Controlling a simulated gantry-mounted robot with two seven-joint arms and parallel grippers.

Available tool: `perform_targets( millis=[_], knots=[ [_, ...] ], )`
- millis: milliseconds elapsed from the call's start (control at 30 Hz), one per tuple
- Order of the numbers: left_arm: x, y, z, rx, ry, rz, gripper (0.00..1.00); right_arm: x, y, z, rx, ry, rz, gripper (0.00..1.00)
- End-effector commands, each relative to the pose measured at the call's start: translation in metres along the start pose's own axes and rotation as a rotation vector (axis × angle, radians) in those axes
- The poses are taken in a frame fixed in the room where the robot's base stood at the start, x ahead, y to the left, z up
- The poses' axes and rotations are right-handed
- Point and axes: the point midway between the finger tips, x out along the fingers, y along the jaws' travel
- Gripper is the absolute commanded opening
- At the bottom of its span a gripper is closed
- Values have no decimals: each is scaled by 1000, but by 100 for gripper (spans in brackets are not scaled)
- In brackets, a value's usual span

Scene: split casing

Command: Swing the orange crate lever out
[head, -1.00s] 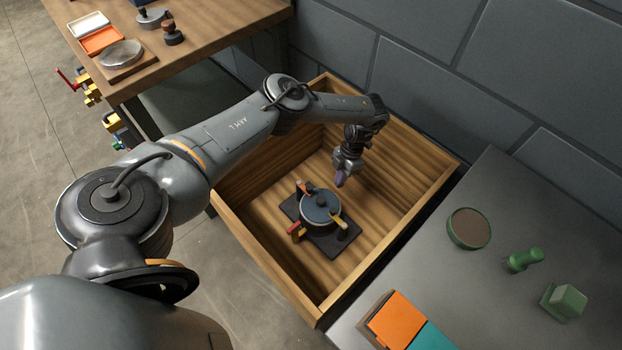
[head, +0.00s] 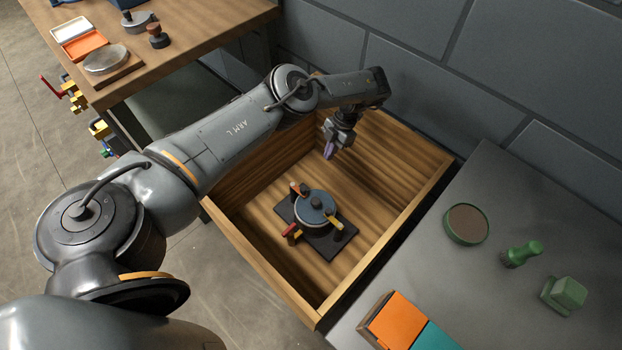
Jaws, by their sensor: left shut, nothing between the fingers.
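In the head view a round blue-grey casing (head: 315,206) sits on a dark base plate (head: 333,245) on the floor of a wooden crate (head: 282,290). Several small levers stand around the casing's rim: an orange-brown one (head: 297,188) at the back left, a yellow one (head: 335,221) at the right, and a red one with yellow (head: 291,231) at the front left. My left gripper (head: 329,153) is shut and empty, pointing down above the crate, behind the casing and apart from it. My right gripper is not in view.
A grey table (head: 470,285) at the right holds a round brown-topped dish (head: 466,224), green stamps (head: 521,254) and orange and teal blocks (head: 398,320). A wooden bench (head: 190,40) stands at the back left. The crate walls surround the casing.

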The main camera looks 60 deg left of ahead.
Motion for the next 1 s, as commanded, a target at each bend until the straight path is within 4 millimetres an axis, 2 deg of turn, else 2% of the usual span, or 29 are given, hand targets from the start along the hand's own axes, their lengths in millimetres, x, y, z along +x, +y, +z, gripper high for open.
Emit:
perform_targets(
  millis=[267,633,667,1000],
  knots=[
    [30,0,0,-1,2,-2,0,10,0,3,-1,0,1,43],
    [107,1,0,0,3,0,0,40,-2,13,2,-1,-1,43],
    [100,1,-5,1,1,-1,0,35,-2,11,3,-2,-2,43],
    [110,1,-28,1,0,0,0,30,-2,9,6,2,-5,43]
  ],
)
